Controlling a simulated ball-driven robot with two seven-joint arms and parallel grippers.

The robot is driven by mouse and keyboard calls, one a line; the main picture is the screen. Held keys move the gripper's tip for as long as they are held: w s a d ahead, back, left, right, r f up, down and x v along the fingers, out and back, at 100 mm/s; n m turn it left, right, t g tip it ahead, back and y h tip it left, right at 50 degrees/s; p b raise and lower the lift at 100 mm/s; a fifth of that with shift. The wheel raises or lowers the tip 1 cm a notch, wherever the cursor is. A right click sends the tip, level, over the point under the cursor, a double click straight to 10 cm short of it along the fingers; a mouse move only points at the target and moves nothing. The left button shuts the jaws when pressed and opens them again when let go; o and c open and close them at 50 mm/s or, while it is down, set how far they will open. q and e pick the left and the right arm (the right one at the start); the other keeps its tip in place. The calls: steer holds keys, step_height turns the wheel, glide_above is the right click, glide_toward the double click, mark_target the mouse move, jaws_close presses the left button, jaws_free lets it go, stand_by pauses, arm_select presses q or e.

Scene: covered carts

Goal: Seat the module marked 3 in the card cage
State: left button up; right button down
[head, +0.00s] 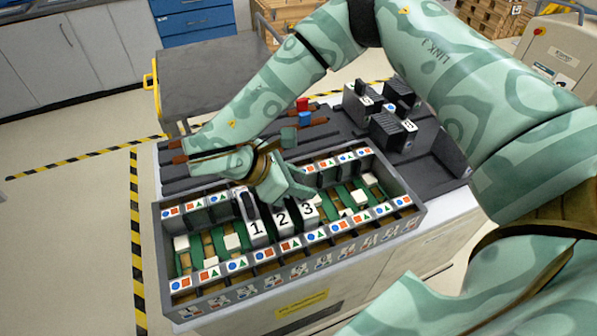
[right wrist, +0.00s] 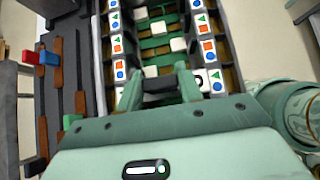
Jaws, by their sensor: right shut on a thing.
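The card cage (head: 418,210) is a long grey open box on the cart, with green boards inside and rows of coloured symbol labels along both long sides. Modules marked 1 (head: 256,229), 2 (head: 283,218) and 3 (head: 307,209) stand side by side across its middle. My right gripper (head: 300,190) is over the cage, shut at the module marked 3, whose upper part it hides. In the right wrist view, a dark piece (right wrist: 159,86) lies between its fingers. I cannot tell how deep the module sits. My left gripper is not in view.
Behind the cage, a dark tray (head: 335,137) holds brown-handled tools with red (head: 303,104) and blue (head: 306,118) blocks. Several dark modules (head: 388,130) stand at its right. A grey-topped cart (head: 215,70) stands beyond. Floor at the left is free.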

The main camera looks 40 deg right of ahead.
steer(key=shift+f, duration=0.1)
steer(key=c, duration=0.9)
jaws_free()
steer(key=shift+o, duration=0.2)
steer(key=p+v, duration=0.2)
steer(key=v, duration=1.4)
steer(key=shift+a, duration=0.1)
